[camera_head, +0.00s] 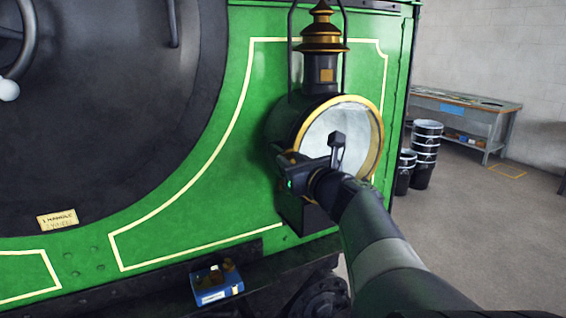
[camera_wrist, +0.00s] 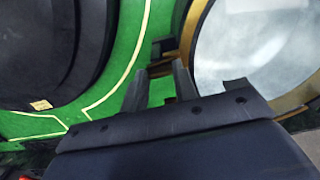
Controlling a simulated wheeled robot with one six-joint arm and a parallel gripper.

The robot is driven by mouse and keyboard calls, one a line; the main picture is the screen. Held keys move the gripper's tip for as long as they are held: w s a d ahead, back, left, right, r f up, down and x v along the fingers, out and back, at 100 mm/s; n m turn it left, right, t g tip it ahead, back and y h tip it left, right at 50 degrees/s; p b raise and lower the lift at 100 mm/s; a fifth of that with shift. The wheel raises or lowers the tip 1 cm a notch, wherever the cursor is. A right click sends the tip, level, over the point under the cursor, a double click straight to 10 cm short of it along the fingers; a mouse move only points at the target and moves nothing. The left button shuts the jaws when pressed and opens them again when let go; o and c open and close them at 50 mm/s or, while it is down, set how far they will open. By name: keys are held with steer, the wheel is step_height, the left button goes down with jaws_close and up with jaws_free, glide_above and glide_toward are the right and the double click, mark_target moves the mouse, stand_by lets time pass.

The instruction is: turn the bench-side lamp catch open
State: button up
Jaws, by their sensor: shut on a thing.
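The lamp (camera_head: 312,112) is black with a brass-rimmed round glass and a brass chimney top. My gripper (camera_head: 288,160) is at the left edge of the lamp's rim, where the catch would be. In the wrist view my two fingers (camera_wrist: 160,85) reach towards a small brass and dark piece (camera_wrist: 170,56) beside the glass (camera_wrist: 250,50). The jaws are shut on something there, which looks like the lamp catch. The fingers and wrist hide most of it.
A blue box (camera_head: 216,284) with brown things in it sits on the ledge below. A workbench (camera_head: 465,112) and stacked black drums (camera_head: 425,150) stand at the right. The floor between is clear.

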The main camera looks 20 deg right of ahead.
steer(key=n+b, duration=0.9)
steer(key=shift+b, duration=0.3)
steer(key=n+b, duration=0.4)
steer(key=n, duration=0.1)
steer(key=shift+r+b, duration=0.1)
steer(key=shift+b, duration=0.3)
steer(key=shift+a+r+n+b, duration=0.1)
steer(key=shift+r+n+b, duration=0.1)
steer(key=shift+n+b, duration=1.2)
steer(key=shift+s+r+n, duration=0.1)
steer(key=shift+n, duration=0.4)
steer(key=o, duration=0.8)
steer(key=shift+o, duration=1)
